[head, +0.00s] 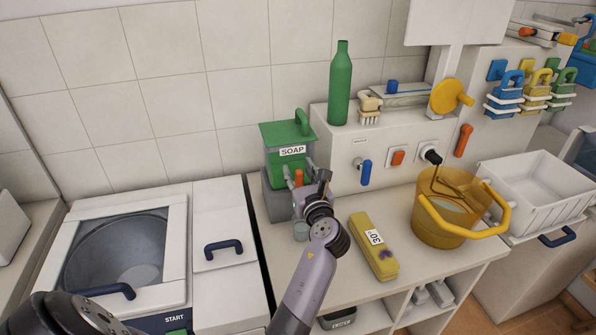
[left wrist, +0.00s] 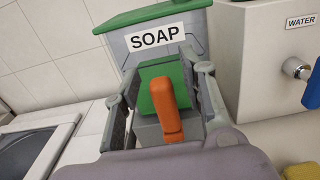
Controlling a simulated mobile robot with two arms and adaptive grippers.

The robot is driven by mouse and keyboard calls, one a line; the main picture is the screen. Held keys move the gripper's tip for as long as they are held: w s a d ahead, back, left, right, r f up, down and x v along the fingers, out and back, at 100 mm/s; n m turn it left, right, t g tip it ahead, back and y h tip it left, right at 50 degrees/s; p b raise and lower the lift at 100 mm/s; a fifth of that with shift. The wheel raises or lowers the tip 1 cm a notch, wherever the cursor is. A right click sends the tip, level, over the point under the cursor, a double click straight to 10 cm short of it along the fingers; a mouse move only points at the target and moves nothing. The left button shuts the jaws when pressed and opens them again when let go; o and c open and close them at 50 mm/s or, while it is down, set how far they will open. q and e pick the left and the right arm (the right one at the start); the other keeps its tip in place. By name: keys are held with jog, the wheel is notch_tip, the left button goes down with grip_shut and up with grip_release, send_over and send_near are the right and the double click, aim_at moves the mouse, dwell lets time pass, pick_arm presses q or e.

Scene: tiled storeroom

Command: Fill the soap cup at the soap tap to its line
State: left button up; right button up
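The green soap dispenser (head: 284,165) stands on a grey base against the tiled wall, with a SOAP label. Its orange tap lever (head: 299,178) sticks out in front. My left gripper (head: 319,188) is at the tap. In the left wrist view, its fingers (left wrist: 165,108) are apart, one on each side of the orange lever (left wrist: 166,110), with visible gaps and no clear contact. My right gripper is out of view.
A yellow block (head: 373,247) marked 30 lies right of my arm. An amber bucket (head: 440,222) with a yellow handle stands under the black spout. A green bottle (head: 340,88) stands on the ledge. A lidded washer (head: 125,255) is at left.

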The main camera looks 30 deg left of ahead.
pick_arm(q)
jog(key=shift+c, duration=0.4)
grip_shut()
dwell(0.4)
